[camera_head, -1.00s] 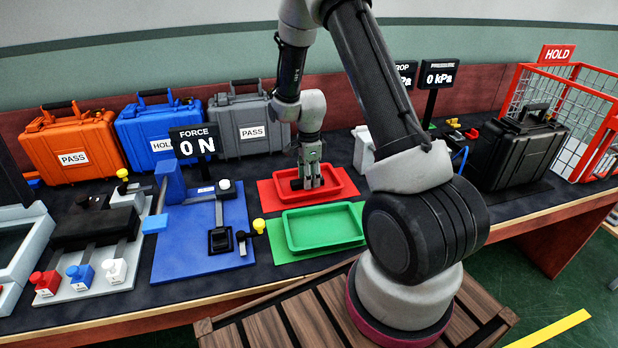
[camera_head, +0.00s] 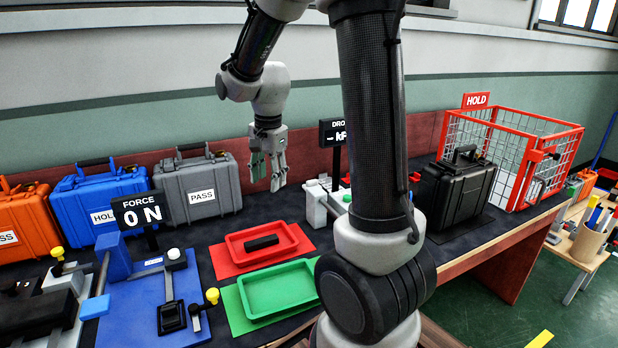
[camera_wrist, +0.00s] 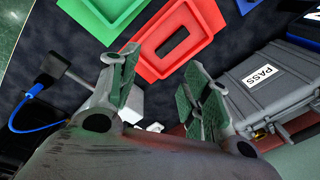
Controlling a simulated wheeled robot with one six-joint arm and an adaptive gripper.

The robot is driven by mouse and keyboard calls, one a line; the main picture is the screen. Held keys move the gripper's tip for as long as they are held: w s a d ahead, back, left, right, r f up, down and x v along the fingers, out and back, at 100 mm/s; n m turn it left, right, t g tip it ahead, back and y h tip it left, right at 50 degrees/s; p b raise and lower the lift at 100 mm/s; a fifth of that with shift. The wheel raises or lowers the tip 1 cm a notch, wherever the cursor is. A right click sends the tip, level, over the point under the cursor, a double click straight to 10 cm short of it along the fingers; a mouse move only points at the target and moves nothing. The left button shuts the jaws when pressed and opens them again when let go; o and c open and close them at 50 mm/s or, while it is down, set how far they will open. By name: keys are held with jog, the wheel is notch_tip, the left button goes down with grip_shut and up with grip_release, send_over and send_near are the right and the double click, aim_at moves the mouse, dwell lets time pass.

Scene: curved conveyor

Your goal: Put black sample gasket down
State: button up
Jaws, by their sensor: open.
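The black sample gasket (camera_head: 262,243) lies flat inside the red tray (camera_head: 232,246), near its middle. My gripper (camera_head: 268,185) is open and empty, raised well above and behind the tray. In the wrist view its two green-padded fingers (camera_wrist: 160,95) are spread apart with nothing between them. The green tray (camera_head: 245,300) sits in front of the red one and is empty.
A grey PASS case (camera_head: 200,190) stands left of my gripper. A blue force stand (camera_head: 135,310) is left of the trays. A black case (camera_head: 455,195) and the red HOLD cage (camera_head: 540,150) are at the right. White equipment (camera_head: 318,205) stands just right of the red tray.

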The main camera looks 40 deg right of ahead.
jog(key=s+r+n+t, duration=0.1)
jog(key=s+r+n, duration=0.2)
jog(key=s, duration=0.4)
jog(key=s+r+n+t, duration=0.1)
jog(key=s+r+n, duration=0.2)
jog(key=s+n, duration=0.3)
jog(key=s+r+n, duration=0.3)
jog(key=s+n, duration=0.1)
jog(key=s, duration=0.4)
jog(key=shift+s+a+r+n+t, duration=0.2)
jog(key=shift+a+r+n+t, duration=0.05)
jog(key=shift+n+t, duration=0.15)
